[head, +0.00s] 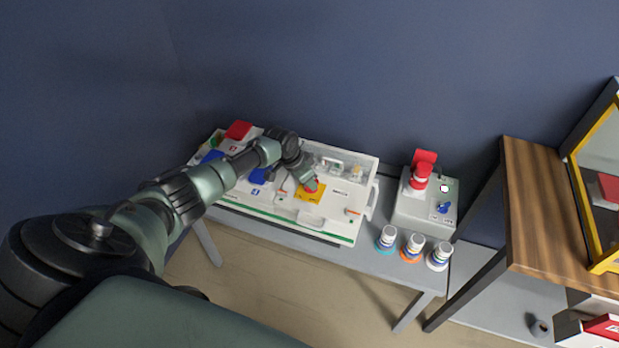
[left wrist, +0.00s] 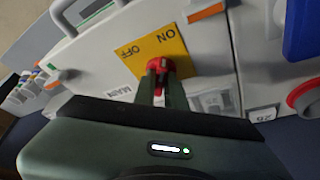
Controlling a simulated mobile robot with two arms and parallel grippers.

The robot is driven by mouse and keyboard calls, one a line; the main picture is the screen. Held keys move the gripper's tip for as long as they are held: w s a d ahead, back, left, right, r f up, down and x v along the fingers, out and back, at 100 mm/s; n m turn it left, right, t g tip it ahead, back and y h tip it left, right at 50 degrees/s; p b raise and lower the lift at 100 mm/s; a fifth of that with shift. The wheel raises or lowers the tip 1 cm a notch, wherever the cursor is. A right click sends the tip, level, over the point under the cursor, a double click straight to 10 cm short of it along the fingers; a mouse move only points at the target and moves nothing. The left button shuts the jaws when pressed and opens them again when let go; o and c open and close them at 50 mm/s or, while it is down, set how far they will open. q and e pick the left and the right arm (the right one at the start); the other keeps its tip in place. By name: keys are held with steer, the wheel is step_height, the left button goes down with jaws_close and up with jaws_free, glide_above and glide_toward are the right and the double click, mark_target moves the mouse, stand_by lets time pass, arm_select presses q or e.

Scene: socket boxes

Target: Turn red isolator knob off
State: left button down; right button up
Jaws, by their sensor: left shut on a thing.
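The red isolator knob (left wrist: 158,65) sits on a yellow plate (left wrist: 165,48) marked ON and OFF on the white socket box panel. In the left wrist view my left gripper (left wrist: 160,82) is shut on the knob, with its two fingers on either side of it. In the head view the left gripper (head: 312,184) reaches down to the yellow plate (head: 311,195), and the knob (head: 314,189) is partly hidden by it. The exact angle of the knob is hard to tell. My right gripper is not in view.
The white box (head: 348,228) stands on a grey table (head: 372,262). Blue socket covers (head: 258,175) lie left of the knob. A wooden-topped shelf (head: 540,200) stands at the right.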

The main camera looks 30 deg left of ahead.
arm_select(q)
steer(key=n+p, duration=0.1)
steer(key=n+y+p, duration=0.1)
steer(key=n+p, duration=0.2)
steer(key=p, duration=0.1)
steer(key=shift+d+r+n+y, duration=0.2)
steer(key=shift+r+n+y, duration=0.1)
steer(key=shift+y, duration=0.1)
steer(key=shift+n+y+p, duration=0.3)
steer(key=shift+n+p, duration=0.35)
steer(key=shift+n, duration=0.25)
steer(key=shift+d+f+n+y+p, duration=0.1)
steer(key=shift+n+y+p, duration=0.35)
steer(key=shift+n, duration=0.45)
steer(key=shift+w+f+n+y, duration=0.1)
steer(key=shift+n+y, duration=0.15)
steer(key=shift+n, duration=0.65)
steer(key=shift+d+n+y, duration=0.1)
steer(key=shift+n+y, duration=0.3)
steer(key=shift+n, duration=0.5)
steer(key=shift+w+n+g+y+b, duration=0.1)
steer(key=shift+n+g+y+b, duration=0.25)
steer(key=shift+n, duration=0.75)
steer(key=shift+w+n+g+y+b, duration=0.1)
steer(key=shift+n+g+y+b, duration=0.25)
steer(key=shift+n, duration=0.75)
steer(key=shift+s, duration=0.1)
steer(key=c, duration=1.5)
jaws_free()
